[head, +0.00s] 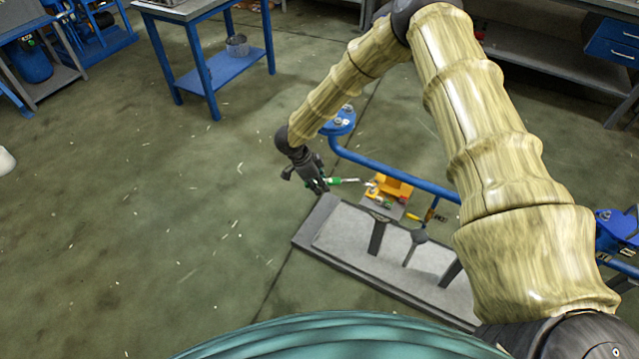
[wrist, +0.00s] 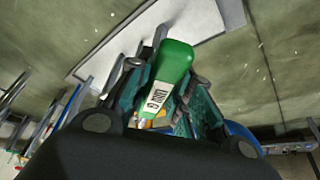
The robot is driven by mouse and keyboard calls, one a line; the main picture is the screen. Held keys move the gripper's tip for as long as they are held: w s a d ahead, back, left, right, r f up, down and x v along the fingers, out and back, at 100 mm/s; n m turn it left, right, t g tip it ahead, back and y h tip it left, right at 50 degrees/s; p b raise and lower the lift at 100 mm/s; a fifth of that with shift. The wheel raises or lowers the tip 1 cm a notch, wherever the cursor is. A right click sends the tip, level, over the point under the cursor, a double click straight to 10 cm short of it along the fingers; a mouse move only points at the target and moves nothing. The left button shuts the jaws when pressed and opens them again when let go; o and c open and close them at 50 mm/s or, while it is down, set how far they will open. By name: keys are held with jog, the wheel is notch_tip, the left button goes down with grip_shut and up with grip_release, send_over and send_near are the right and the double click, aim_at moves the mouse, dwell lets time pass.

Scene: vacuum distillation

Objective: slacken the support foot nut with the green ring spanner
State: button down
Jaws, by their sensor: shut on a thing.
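The green spanner (head: 345,181) is held in my gripper (head: 318,184), which is shut on its green handle. In the head view its pale shaft points right, and its far end is close to a yellow-orange block (head: 396,186) on a small grey plate. I cannot tell whether the spanner touches anything there. In the wrist view the green handle (wrist: 174,64), with a white printed label, lies between my fingers; the ring end is hidden. The support foot nut is too small to make out.
A blue pipe (head: 390,171) with a round flange (head: 340,122) runs just behind the spanner. A blue trolley (head: 211,75) stands at the upper left; the floor left of my gripper is clear.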

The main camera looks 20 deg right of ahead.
jog(key=shift+f+b, duration=0.6)
jog(key=shift+f, duration=1.1)
dwell(0.6)
dwell(0.6)
jog(key=shift+s+a+n+t+p, duration=0.15)
jog(key=shift+s+n+t+p, duration=0.15)
jog(key=shift+s+n+p, duration=0.75)
jog(key=shift+s, duration=0.35)
jog(key=shift+s+f+n+t+p, duration=0.1)
jog(key=shift+s+n+t+p, duration=0.45)
jog(key=shift+s, duration=0.7)
jog(key=shift+s+d+n+p, duration=0.2)
jog(key=shift+s+n+p, duration=0.25)
jog(key=shift+s+n, duration=0.65)
